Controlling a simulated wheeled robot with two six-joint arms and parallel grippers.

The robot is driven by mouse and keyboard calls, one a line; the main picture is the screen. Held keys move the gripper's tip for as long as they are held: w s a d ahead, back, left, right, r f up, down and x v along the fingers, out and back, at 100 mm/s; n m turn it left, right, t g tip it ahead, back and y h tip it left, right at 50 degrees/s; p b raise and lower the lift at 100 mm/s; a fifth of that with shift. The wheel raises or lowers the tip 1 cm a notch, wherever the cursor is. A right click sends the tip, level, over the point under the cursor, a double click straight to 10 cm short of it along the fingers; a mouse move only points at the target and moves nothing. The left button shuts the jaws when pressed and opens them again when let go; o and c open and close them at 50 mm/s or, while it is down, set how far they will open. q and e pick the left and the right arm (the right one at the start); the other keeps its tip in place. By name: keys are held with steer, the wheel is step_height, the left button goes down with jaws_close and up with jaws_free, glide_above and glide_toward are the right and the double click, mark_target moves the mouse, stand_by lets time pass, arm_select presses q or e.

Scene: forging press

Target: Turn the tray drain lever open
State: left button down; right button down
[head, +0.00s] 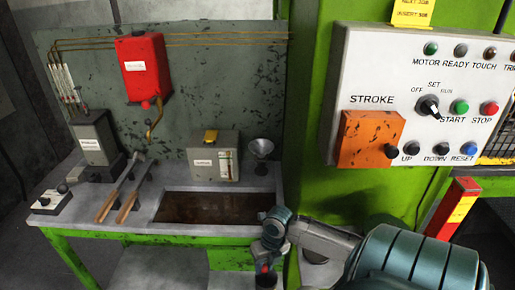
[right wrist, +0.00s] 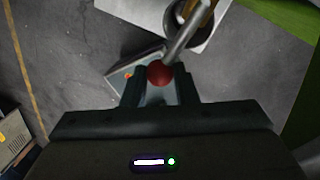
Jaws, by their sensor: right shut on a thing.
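The tray (head: 222,237) is set in the bench and holds dark brown liquid. My right gripper (head: 265,268) is below the tray's front right corner, pointing down. It is shut on the red ball knob of the drain lever; the knob (right wrist: 158,74) shows between the fingers in the right wrist view. The lever's grey rod (right wrist: 187,33) runs from the knob up and to the right in that view. In the head view only a bit of red shows at the fingers, and most of the lever is hidden. My left gripper is out of view.
A white control panel (head: 377,75) on the green press column stands to the right. A red and yellow post (head: 452,213) is at the lower right. A dark round container (right wrist: 172,20) sits near the rod.

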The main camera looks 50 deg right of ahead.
steer(key=shift+s+d+n+b, duration=0.3)
steer(key=shift+n+b, duration=0.15)
steer(key=shift+n, duration=0.15)
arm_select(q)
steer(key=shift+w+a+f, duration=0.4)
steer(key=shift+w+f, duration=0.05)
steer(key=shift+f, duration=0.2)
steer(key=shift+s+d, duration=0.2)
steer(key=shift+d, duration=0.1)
arm_select(e)
steer(key=c, duration=1.4)
jaws_free()
steer(key=shift+s, duration=0.1)
steer(key=shift+c, duration=0.2)
